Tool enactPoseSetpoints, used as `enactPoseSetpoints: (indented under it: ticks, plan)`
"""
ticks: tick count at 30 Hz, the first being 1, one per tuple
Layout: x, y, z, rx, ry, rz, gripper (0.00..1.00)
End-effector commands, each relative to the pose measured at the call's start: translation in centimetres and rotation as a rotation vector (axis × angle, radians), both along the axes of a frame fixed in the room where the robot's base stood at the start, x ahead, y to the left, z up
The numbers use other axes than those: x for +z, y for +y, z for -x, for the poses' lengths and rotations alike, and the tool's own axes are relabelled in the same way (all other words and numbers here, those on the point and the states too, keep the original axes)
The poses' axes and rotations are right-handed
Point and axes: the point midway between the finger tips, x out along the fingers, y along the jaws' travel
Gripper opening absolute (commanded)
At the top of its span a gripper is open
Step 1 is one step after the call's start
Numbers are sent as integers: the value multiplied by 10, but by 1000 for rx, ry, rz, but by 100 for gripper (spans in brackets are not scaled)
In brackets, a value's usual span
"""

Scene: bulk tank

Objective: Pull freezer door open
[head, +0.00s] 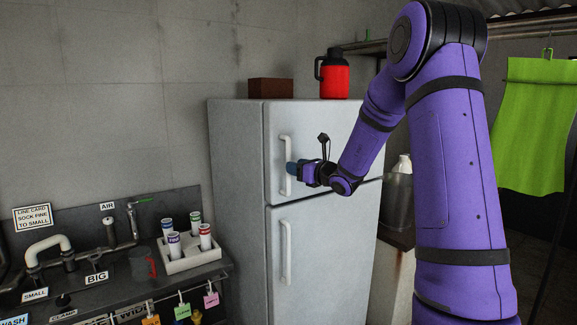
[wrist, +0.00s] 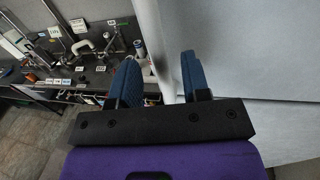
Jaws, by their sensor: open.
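The white fridge stands at the centre of the head view, with the freezer door (head: 310,135) as its upper door. The freezer door looks shut, flush with the cabinet. Its vertical white handle (head: 285,150) is on the door's left side. My gripper (head: 291,168) is at the lower part of this handle. In the wrist view, the blue fingers of my gripper (wrist: 160,70) are apart, and the white handle (wrist: 166,50) runs between them. I cannot tell whether either finger touches it.
The lower door (head: 325,250) has its own handle (head: 286,252). A red and black jug (head: 334,78) and a brown box (head: 271,88) stand on top of the fridge. A bench (head: 85,285) with a white tray (head: 190,263) of several canisters is at the left.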

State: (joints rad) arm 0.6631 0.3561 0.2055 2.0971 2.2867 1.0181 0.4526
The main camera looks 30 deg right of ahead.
Motion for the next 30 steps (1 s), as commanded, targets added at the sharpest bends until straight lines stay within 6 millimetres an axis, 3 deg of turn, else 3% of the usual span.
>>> enactPoseSetpoints:
  ticks: [3, 9, 20, 25, 26, 30]
  plan:
    - [-1, 6, -18, 3, 0, -1, 43]
    - [0, 9, -35, 1, 1, 0, 43]
    - [0, 10, -39, 1, 0, 1, 43]
    - [0, 10, -39, 1, 0, 1, 4]
    - [0, 10, -39, 1, 0, 1, 0]
    - [0, 10, -39, 1, 0, 1, 0]
